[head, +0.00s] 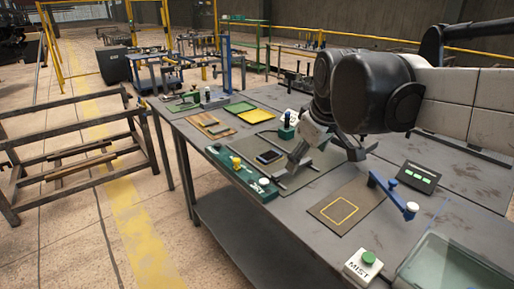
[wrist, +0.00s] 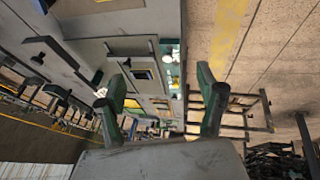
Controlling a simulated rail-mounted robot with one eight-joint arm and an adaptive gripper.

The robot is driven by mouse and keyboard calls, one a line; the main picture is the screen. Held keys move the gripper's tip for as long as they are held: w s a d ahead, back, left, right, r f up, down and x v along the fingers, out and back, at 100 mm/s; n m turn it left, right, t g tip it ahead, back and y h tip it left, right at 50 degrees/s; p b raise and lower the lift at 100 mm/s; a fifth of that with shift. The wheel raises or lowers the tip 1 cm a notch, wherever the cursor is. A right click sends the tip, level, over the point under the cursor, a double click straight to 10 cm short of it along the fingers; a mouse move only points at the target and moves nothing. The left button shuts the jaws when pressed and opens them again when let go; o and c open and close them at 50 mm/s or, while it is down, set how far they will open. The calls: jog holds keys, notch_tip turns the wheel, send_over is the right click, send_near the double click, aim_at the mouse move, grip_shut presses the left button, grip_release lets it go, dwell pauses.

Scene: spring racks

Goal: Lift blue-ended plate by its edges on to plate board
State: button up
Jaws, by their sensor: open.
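A small dark plate with a bluish end (head: 268,156) lies flat on a grey mat in the head view, just left of my gripper. A dark plate-like shape also shows small between my fingers in the wrist view (wrist: 144,74); I cannot make out its ends there. My gripper (head: 318,158) is above the table beside the plate, its fingers spread. In the wrist view my gripper (wrist: 160,82) is open and empty. A dark board with a yellow square outline (head: 340,211) lies bare at the table's front; it looks like the plate board.
A green strip with yellow and white knobs (head: 243,172) runs along the left table edge. A blue lever (head: 393,193), a display box (head: 420,177), a MIST button box (head: 363,265) and a clear tray (head: 452,268) stand right. Yellow and green trays (head: 255,116) lie behind.

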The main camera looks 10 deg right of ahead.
jog(key=w+r+n+g+p, duration=0.1)
jog(key=w+r+n, duration=0.1)
jog(key=w, duration=0.5)
jog(key=w+r+n+p, duration=0.1)
jog(key=w+r+n, duration=0.15)
jog(key=w, duration=0.45)
jog(key=n+g+p, duration=0.4)
jog(key=n, duration=1)
send_over(269, 155)
notch_tip(269, 155, down, 16)
notch_tip(269, 155, down, 8)
jog(key=shift+w+d+f, duration=0.1)
jog(key=shift+w+f, duration=0.05)
jog(key=shift+s+f+p, duration=0.15)
jog(key=shift+f+p, duration=0.1)
jog(key=shift+f, duration=1.1)
jog(key=shift+s+f+p, duration=0.15)
jog(key=shift+f+p, duration=0.05)
jog(key=shift+f, duration=1.15)
grip_shut()
